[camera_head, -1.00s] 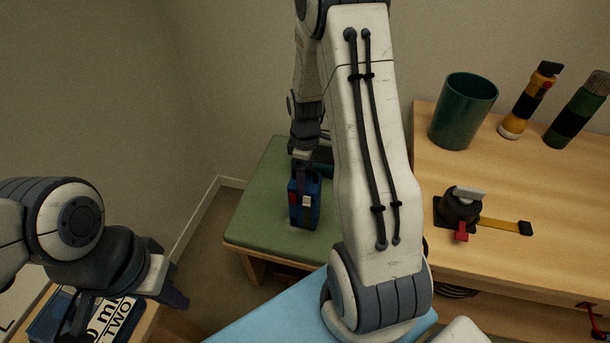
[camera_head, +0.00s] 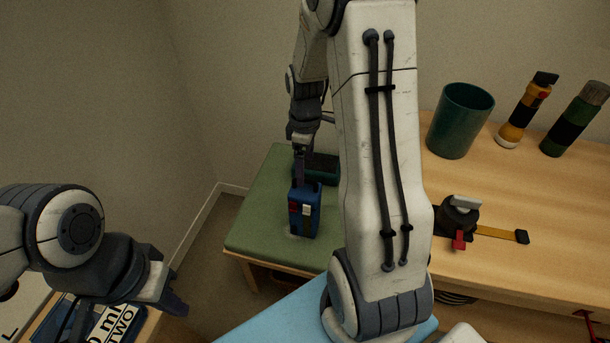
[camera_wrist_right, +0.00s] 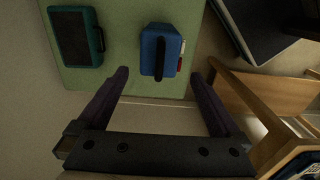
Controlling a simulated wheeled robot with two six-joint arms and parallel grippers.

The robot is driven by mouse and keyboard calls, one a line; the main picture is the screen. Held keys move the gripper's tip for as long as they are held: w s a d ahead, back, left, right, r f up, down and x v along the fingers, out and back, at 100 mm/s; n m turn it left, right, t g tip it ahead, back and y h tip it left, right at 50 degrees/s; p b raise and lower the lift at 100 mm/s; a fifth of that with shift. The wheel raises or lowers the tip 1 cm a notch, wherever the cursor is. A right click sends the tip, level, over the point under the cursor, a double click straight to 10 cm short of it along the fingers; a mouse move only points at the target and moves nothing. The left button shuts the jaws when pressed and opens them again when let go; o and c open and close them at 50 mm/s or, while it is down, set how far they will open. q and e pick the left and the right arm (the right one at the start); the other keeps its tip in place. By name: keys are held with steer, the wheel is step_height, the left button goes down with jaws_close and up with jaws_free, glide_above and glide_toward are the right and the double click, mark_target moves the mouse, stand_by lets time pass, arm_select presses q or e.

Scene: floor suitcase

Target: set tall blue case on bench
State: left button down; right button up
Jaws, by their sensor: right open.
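The tall blue case (camera_head: 305,210) stands upright on the green-topped bench (camera_head: 262,224). In the right wrist view the blue case (camera_wrist_right: 157,50) shows from above with its dark handle, beyond the fingertips. My right gripper (camera_head: 303,178) is above and behind the case in the head view. In the right wrist view its fingers (camera_wrist_right: 158,78) are spread wide with nothing between them. My left gripper (camera_head: 168,292) is at the lower left, away from the bench; its jaw gap is not clear.
A dark teal box (camera_head: 322,168) lies on the bench behind the case. The wooden table (camera_head: 560,215) at right holds a green cup (camera_head: 460,120), two flashlights and a tape measure (camera_head: 459,214). A light blue surface (camera_head: 275,318) is in front.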

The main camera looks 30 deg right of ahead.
steer(key=s+a+r, duration=0.3)
steer(key=a+r, duration=0.2)
steer(key=a, duration=0.4)
steer(key=s+a+r, duration=0.4)
steer(key=a, duration=0.5)
steer(key=s+a, duration=0.4)
steer(key=s, duration=0.3)
steer(key=s+a+r+m+y, duration=0.1)
steer(key=s+a, duration=0.3)
steer(key=s, duration=0.2)
steer(key=shift+s+r, duration=0.25)
steer(key=shift+s, duration=0.15)
step_height(320, 180, up, 12)
steer(key=p, duration=1.2)
